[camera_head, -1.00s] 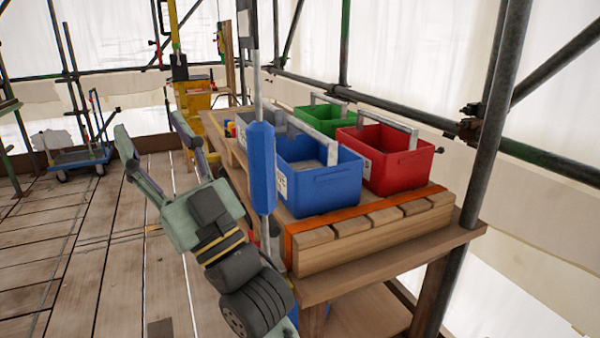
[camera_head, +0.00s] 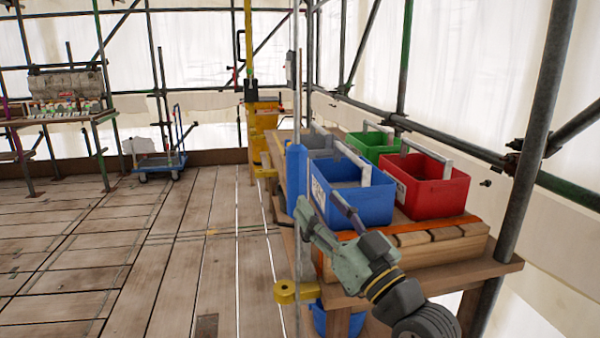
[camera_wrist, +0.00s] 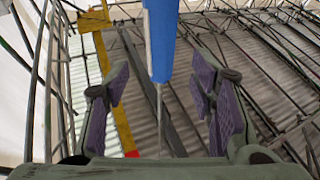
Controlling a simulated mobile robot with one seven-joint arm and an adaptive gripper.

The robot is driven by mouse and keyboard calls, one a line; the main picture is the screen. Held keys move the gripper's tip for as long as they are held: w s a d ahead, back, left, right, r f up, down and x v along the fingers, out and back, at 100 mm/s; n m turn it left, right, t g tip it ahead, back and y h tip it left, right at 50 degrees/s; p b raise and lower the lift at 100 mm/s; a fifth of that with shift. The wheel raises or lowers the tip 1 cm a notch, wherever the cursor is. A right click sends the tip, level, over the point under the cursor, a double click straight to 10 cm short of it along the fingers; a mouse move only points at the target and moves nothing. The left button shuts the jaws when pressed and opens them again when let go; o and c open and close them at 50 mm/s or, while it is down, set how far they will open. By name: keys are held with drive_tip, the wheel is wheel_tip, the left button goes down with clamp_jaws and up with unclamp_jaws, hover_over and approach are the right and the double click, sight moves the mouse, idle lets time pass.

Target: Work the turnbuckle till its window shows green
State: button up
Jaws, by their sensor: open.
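The turnbuckle is a blue sleeve (camera_head: 297,180) on a thin upright rod at the bench's left front corner. No window or green shows on it. My gripper (camera_head: 322,207) is open, just right of the sleeve in the head view and in front of the blue crate. In the wrist view the blue sleeve (camera_wrist: 160,40) hangs centrally in the upper picture, with the thin rod running down from it. The purple-padded fingers (camera_wrist: 160,88) stand spread on either side of that line, with gaps on both sides. Neither finger touches the sleeve there.
Blue (camera_head: 358,198), red (camera_head: 437,190) and green (camera_head: 372,146) crates stand on the wooden bench (camera_head: 480,268). A yellow bracket (camera_head: 296,291) sits low on the rod. A scaffold pole (camera_head: 540,150) rises at right. Open planks (camera_head: 130,240) lie left; a cart (camera_head: 157,160) stands farther back.

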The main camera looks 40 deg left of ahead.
sight(302, 183)
drive_tip(key=p+x, duration=0.3)
drive_tip(key=x, duration=0.6)
drive_tip(key=shift+d, duration=0.1)
drive_tip(key=shift+c, duration=0.3)
drive_tip(key=c, duration=1.1)
